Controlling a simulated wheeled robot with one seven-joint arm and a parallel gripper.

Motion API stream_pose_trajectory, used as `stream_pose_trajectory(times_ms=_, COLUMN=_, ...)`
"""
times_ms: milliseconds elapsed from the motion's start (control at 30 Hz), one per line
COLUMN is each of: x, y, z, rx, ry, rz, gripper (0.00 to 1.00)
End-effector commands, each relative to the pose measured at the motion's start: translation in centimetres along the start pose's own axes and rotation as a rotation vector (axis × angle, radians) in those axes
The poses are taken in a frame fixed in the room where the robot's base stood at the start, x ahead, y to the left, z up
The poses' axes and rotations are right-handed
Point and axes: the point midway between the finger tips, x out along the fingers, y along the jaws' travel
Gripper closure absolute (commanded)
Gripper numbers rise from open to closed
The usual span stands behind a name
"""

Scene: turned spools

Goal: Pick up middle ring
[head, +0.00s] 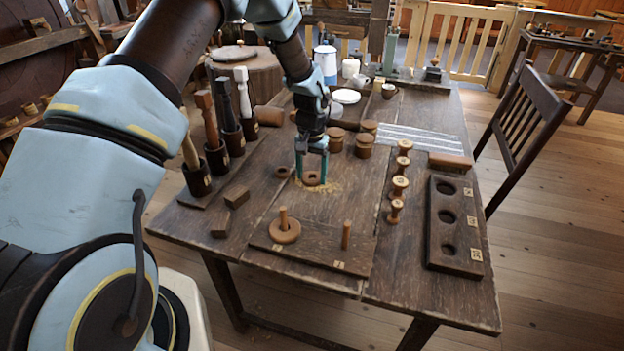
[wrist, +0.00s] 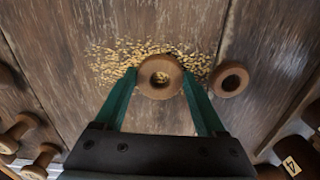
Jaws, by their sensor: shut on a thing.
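The middle ring (head: 313,182) is a brown wooden ring with a hole, over a patch of pale wood shavings on the table. My gripper (head: 311,174) points down with its two teal fingers on either side of the ring, shut on its outer rim. The wrist view shows the same ring (wrist: 160,93) between the fingertips; I cannot tell whether it touches the table. A slightly smaller ring (head: 282,172) lies flat beside it, left in the head view and right in the wrist view (wrist: 229,93). A larger ring (head: 285,236) sits around the left peg of a peg board (head: 310,256).
The board's right peg (head: 346,235) is bare. Mallets stand in holders (head: 217,160) at the left, near two small blocks. Several spools (head: 399,187) line the right, beside a rack with three holes (head: 445,258). Lidded wooden pots (head: 364,146) stand close behind my gripper.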

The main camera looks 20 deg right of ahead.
Motion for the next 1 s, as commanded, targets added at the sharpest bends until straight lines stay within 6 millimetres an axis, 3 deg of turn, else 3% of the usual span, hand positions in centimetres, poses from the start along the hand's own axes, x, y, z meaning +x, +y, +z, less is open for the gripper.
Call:
stream_pose_trajectory(times_ms=367, x=-0.7, y=0.0, z=-0.1, rx=0.000, ry=0.003, rz=0.000, gripper=0.80)
stream_pose_trajectory(times_ms=800, x=-8.4, y=0.0, z=-0.1, rx=-0.001, ry=0.004, rz=0.000, gripper=0.80)
stream_pose_trajectory(times_ms=1000, x=-9.9, y=0.0, z=0.0, rx=0.000, ry=0.001, rz=0.000, gripper=0.80)
